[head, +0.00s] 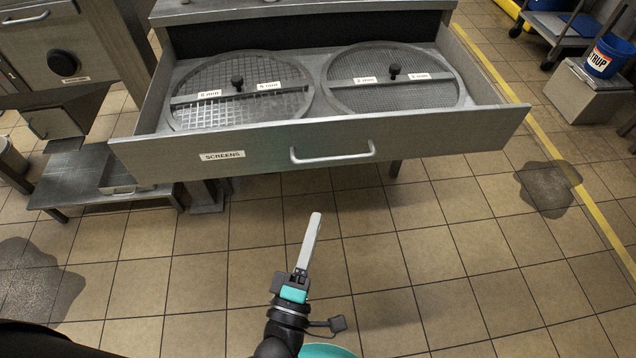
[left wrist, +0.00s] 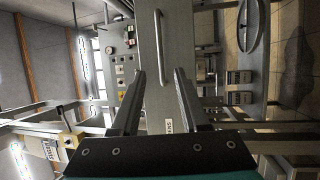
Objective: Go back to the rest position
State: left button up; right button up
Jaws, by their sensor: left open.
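My left gripper (head: 315,218) points up the picture in the head view, below the front of an open drawer and apart from its handle (head: 333,155). In the left wrist view my left gripper (left wrist: 159,74) shows its two fingers spread with nothing between them. The drawer handle (left wrist: 161,45) shows beyond the fingertips there. The drawer (head: 440,138) is labelled SCREENS and is pulled out. It holds a round screen marked 5 mm (head: 210,110) and a finer one marked 2 mm (head: 390,98). My right gripper is in neither view.
A low metal step or shelf (head: 75,190) stands at the left, below a grey cabinet (head: 100,50). Dark wet patches lie on the tiles at left (head: 35,285) and right (head: 547,187). The floor before the drawer is clear.

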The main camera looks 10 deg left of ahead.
pick_arm(q)
jog(key=s+a+f+m+g, duration=0.2)
jog(key=f+m+g, duration=0.15)
jog(key=f, duration=0.45)
jog(key=s+a+f+m+g+p, duration=0.1)
jog(key=s+a+f+m+g, duration=0.2)
jog(key=f, duration=0.5)
jog(key=a+f+m+g, duration=0.1)
jog(key=f+m+g, duration=0.2)
jog(key=f+m, duration=0.3)
jog(key=s+a+f+m+g+y, duration=0.1)
jog(key=s+a+f+m+g, duration=0.1)
jog(key=s+a+f+g, duration=0.2)
jog(key=s+a+f+m+g+y, duration=0.2)
jog(key=s+a+f, duration=0.6)
jog(key=s, duration=0.4)
jog(key=shift+s+f+m+g+p, duration=0.3)
jog(key=shift+f+m+g+p, duration=0.1)
jog(key=shift+m+g, duration=0.55)
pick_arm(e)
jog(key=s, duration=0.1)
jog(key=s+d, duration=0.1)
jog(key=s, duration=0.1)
pick_arm(q)
jog(key=shift+d, duration=0.1)
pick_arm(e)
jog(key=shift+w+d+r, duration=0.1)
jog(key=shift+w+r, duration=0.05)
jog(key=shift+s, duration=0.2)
